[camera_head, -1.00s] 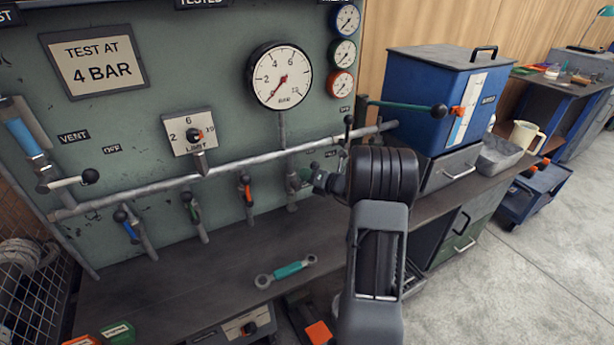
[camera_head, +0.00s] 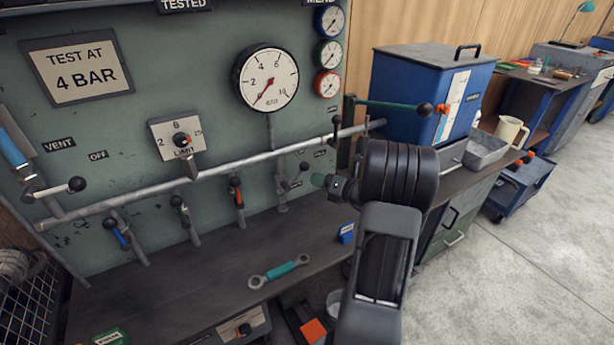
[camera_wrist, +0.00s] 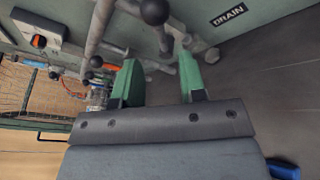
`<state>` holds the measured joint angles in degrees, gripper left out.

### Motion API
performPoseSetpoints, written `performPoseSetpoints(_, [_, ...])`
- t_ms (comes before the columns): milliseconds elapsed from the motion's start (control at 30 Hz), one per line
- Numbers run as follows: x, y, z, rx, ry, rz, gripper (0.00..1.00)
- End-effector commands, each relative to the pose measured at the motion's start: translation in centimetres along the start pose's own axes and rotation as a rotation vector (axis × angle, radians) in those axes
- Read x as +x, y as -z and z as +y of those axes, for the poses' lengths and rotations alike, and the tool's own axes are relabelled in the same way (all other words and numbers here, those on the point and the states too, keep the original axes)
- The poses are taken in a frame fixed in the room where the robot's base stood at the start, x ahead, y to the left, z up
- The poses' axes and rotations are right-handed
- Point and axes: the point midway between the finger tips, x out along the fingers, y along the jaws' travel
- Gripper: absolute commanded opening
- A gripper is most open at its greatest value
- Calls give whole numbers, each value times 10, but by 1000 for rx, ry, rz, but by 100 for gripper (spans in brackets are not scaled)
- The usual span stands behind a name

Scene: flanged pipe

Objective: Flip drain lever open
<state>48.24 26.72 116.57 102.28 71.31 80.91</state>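The DRAIN label (camera_wrist: 229,14) is on the panel at the top of the wrist view. Near it a grey pipe stub with a flanged foot (camera_wrist: 211,55) meets the bench. In the head view the likely drain lever (camera_head: 296,176), with a dark knob, sticks out to the right from the lower end of the pipe under the big gauge. My gripper (camera_head: 318,181) is just right of that lever, its green fingertips towards the panel. In the wrist view my gripper (camera_wrist: 160,82) is open, with nothing held between its two green fingers. Exact depth to the lever cannot be told.
A sloping grey pipe (camera_head: 235,163) crosses the panel above. A vertical lever with a black knob (camera_head: 337,121) stands close above my gripper. A wrench (camera_head: 279,271) and a small blue block (camera_head: 347,233) lie on the bench (camera_head: 190,285). A blue cabinet (camera_head: 405,85) is at right.

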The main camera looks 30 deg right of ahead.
Motion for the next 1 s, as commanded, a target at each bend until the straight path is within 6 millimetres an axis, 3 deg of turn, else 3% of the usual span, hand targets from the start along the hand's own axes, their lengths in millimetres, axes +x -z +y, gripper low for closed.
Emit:
performPoseSetpoints(200, [-34,-2,0,-1,3,-3,38])
performPoseSetpoints(400, [-48,-1,0,-2,1,-3,38])
performPoseSetpoints(833, [-48,0,3,-13,-3,8,39])
performPoseSetpoints(933, [-38,10,20,-97,-27,80,39])
performPoseSetpoints(1000, [-27,27,44,-227,-65,185,39])
